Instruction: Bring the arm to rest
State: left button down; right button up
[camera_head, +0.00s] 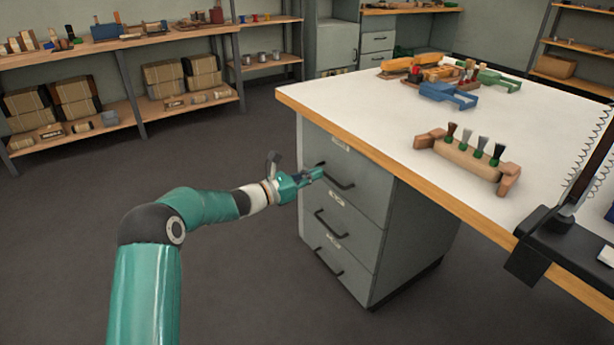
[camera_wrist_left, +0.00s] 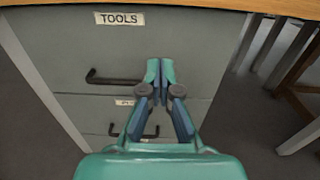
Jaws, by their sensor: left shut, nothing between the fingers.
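My left arm reaches in from the left in the head view. Its left gripper (camera_head: 318,173) is shut and empty in front of the top drawer of a grey cabinet (camera_head: 420,225) under the workbench. In the left wrist view the gripper's fingertips (camera_wrist_left: 160,68) are together, just right of the black handle (camera_wrist_left: 112,79) of the drawer labelled TOOLS (camera_wrist_left: 118,18). I cannot tell whether the fingers touch the drawer front. The drawers look closed. My right gripper is not in view.
The white workbench top (camera_head: 350,95) overhangs the cabinet. A wooden holder (camera_head: 465,160) with several brushes, blue (camera_head: 447,95) and green (camera_head: 500,82) tools, and a black lamp base (camera_head: 560,235) are on it. Shelves (camera_head: 140,90) stand behind. The floor (camera_head: 230,260) beside the arm is clear.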

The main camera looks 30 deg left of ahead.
pick_arm(q)
jog(key=s+d+f+m+g+h, duration=0.3)
jog(key=s+d+f+g, duration=0.3)
jog(key=d+f, duration=0.65)
jog(key=s+d+f+m+g+y, duration=0.1)
jog(key=s+d+f+m+g, duration=0.15)
jog(key=s+d+f, duration=0.35)
jog(key=s+d+f+m+g, duration=0.2)
jog(key=s+d+f+g, duration=0.15)
jog(key=s, duration=0.45)
jog(key=s+a+f+m+g+y, duration=0.1)
jog(key=s+f+m+g+y, duration=0.1)
jog(key=s+f+m, duration=0.35)
jog(key=s+a+f+m+g+y, duration=0.1)
jog(key=s+f+m+y, duration=0.2)
jog(key=s+m, duration=0.55)
jog(key=s+a+f+m+g+y, duration=0.1)
jog(key=s+f+m+g+y, duration=0.2)
jog(key=s, duration=0.8)
notch_tip(320, 180, up, 28)
jog(key=w+m+t+h+p, duration=0.1)
jog(key=w+m+t+p, duration=0.1)
jog(key=p, duration=2.7)
jog(key=shift+w+d+r+m+t, duration=0.3)
jog(key=shift+w+m+t, duration=0.1)
jog(key=shift+m, duration=0.45)
